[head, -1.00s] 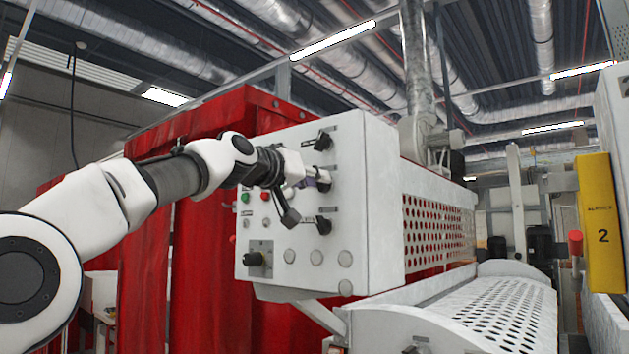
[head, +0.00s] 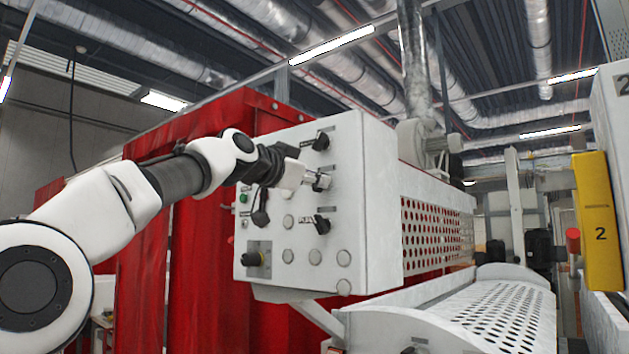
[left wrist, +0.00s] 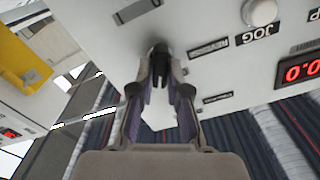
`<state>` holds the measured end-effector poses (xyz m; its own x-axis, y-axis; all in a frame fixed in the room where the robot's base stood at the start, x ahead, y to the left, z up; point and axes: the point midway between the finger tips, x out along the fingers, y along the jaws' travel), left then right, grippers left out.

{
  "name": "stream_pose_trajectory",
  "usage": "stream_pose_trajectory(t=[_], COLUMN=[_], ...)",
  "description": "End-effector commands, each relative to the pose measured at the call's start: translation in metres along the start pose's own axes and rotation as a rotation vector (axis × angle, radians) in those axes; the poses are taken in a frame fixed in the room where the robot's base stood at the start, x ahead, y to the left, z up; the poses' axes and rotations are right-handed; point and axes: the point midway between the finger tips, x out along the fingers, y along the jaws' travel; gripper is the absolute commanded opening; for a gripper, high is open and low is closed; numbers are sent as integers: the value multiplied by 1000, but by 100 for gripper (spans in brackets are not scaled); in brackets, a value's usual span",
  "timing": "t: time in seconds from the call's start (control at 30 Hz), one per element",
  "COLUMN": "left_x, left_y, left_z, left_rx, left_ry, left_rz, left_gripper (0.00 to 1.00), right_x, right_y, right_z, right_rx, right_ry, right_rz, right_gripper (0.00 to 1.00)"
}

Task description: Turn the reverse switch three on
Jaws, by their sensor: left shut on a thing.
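My left gripper (head: 320,181) reaches a white control panel (head: 345,255) from the left. Its fingertips are at the middle of three black rotary switches in the panel's right column. The left wrist view shows the gripper (left wrist: 160,72) shut on this black switch knob (left wrist: 159,52), one finger on each side. In the head view the fingers mostly hide that knob. Another black switch (head: 321,141) is above it and one (head: 322,224) below. I cannot read which is switch three. My right gripper is not in view.
A red curtain (head: 200,260) hangs behind the arm. A black knob (head: 252,259) and several round buttons are lower on the panel. A perforated white guard (head: 500,315) lies at the lower right. A red digit display (left wrist: 300,72) shows in the left wrist view.

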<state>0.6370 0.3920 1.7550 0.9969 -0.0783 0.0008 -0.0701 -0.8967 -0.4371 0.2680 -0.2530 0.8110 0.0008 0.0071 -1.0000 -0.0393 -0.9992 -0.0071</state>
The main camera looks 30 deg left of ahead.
Motion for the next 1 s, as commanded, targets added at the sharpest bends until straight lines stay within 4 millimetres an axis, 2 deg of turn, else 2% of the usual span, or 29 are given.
stream_pose_trajectory(t=[0.23,0.7,0.73,0.77,0.8,1.0], left_x=[1,1,1,1,1,0], left_y=[1,1,1,1,1,1], left_z=[1,1,1,1,1,0], left_rx=[74,88,88,88,88,87], left_ry=[-2,-2,-2,-2,-2,-1], left_rz=[2,1,1,1,1,1], left_gripper=[0,0,26,37,41,41], right_x=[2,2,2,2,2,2], right_y=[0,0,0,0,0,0], right_z=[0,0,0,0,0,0], right_rx=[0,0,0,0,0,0], right_ry=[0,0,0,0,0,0], right_rz=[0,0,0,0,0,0], right_gripper=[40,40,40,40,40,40])
